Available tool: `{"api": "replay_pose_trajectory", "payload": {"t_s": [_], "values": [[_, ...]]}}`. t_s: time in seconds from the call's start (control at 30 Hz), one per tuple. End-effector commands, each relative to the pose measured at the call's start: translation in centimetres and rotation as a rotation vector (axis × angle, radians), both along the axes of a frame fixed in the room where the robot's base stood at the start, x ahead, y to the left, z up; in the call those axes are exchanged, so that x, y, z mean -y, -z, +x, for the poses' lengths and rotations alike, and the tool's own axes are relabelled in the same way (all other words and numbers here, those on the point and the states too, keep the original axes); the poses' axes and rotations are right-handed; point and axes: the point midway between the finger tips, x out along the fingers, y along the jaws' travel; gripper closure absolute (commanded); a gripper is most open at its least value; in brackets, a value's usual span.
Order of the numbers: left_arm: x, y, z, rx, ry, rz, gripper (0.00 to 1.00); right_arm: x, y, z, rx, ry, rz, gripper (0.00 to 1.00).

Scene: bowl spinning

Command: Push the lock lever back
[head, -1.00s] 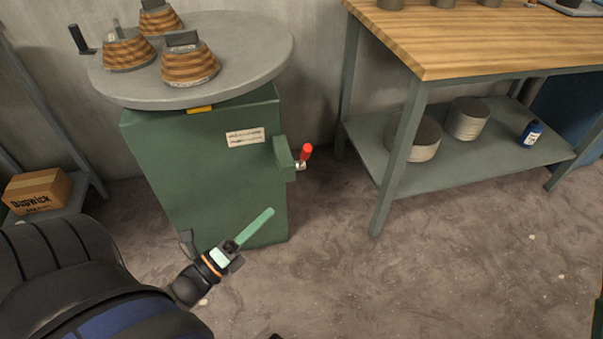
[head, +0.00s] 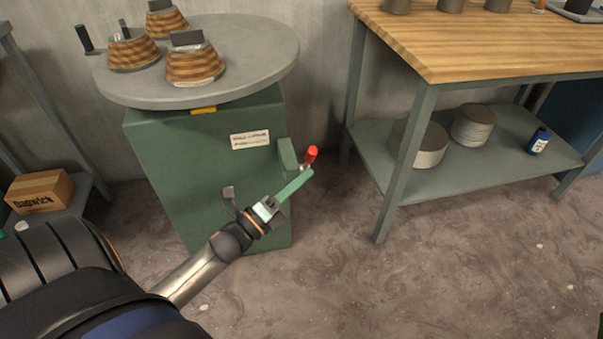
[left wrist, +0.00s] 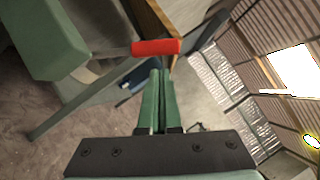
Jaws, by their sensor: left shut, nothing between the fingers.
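The lock lever (head: 312,155) has a red grip and sticks out from the right side of the green cabinet (head: 180,160) under the round grey turntable. My left gripper (head: 308,172) is shut and empty, with its green fingertips just below the red grip in the head view. In the left wrist view the red lever grip (left wrist: 156,47) lies across, just beyond the tips of the closed fingers (left wrist: 155,75). I cannot tell whether the tips touch it. My right gripper is not in view.
The round turntable (head: 240,70) carries several striped wooden bowl-shaped pieces. A wooden-topped workbench (head: 480,50) stands to the right, with round stacks and a blue bottle (head: 539,141) on its lower shelf. A cardboard box (head: 40,190) sits at left. The floor in front is clear.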

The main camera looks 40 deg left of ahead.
Motion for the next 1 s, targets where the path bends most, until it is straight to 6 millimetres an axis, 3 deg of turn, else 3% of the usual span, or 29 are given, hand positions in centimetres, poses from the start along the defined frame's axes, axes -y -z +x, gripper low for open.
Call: {"api": "replay_pose_trajectory", "payload": {"t_s": [0.2,0.57,1.0], "values": [[-0.8,-0.7,1.1,-0.001,0.001,-0.001,1.0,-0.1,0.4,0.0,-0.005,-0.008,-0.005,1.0],[-0.9,-0.8,1.2,-0.002,0.0,-0.003,1.0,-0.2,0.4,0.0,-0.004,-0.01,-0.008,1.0],[-1.3,-1.4,1.5,-0.038,0.0,-0.045,1.0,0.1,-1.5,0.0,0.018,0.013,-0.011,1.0]]}}
